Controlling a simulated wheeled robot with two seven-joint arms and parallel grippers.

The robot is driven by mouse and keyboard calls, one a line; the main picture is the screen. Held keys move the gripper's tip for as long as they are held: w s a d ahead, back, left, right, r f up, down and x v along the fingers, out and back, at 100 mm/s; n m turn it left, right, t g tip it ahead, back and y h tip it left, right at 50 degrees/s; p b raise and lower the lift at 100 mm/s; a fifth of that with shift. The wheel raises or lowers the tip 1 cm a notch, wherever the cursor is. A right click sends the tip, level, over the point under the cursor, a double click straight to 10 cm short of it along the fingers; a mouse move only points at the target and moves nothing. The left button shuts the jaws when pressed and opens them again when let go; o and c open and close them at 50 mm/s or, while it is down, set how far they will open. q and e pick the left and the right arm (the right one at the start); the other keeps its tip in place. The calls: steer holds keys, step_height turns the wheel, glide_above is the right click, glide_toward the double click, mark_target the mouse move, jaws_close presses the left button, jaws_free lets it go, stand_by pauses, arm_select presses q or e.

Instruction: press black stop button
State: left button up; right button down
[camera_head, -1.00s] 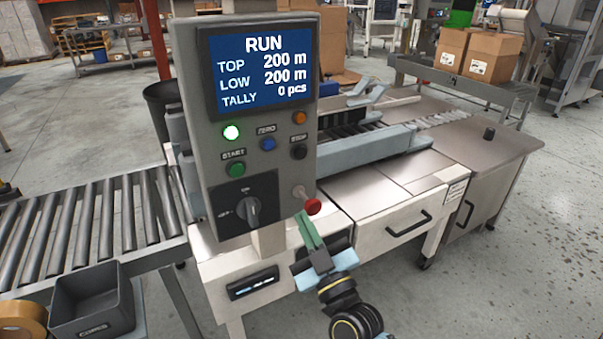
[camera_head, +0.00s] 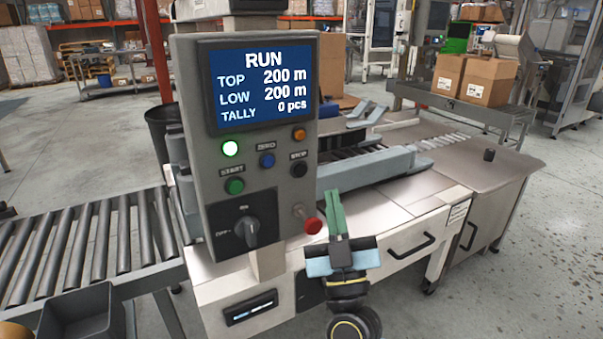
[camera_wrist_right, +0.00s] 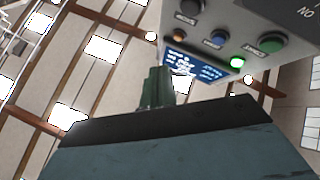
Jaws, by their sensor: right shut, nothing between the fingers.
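The black stop button (camera_head: 299,170) sits on the right side of the grey control panel (camera_head: 217,190), below the orange button (camera_head: 299,135) and right of the blue zero button (camera_head: 267,160). In the right wrist view the black button (camera_wrist_right: 190,8) shows near the top edge. My right gripper (camera_head: 335,196) is shut and empty, its green fingers pointing up. In the head view it appears right of and below the black button, apart from it. In the wrist view the green fingertips (camera_wrist_right: 157,72) lie below and left of the button. My left gripper is not in view.
The red mushroom button (camera_head: 313,225) sticks out low on the panel, close to my right fingers. The green start button (camera_head: 235,186) and rotary switch (camera_head: 245,232) are further left. The screen (camera_head: 262,84) reads RUN, and the lamp (camera_head: 230,148) glows. A conveyor (camera_head: 372,172) lies behind.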

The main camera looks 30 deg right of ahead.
mark_target(301, 171)
steer(key=w+b, duration=0.1)
steer(key=w, duration=0.4)
steer(key=shift+w+a, duration=0.1)
steer(key=shift+w, duration=0.3)
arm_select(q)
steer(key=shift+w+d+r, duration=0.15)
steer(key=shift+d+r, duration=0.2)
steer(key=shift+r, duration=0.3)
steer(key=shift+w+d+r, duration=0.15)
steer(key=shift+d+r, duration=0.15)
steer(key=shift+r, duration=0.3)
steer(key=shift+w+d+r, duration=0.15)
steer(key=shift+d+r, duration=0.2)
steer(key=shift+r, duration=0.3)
arm_select(e)
steer(key=shift+w, duration=0.8)
steer(key=shift+w, duration=0.1)
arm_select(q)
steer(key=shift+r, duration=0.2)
arm_select(e)
steer(key=shift+w, duration=0.3)
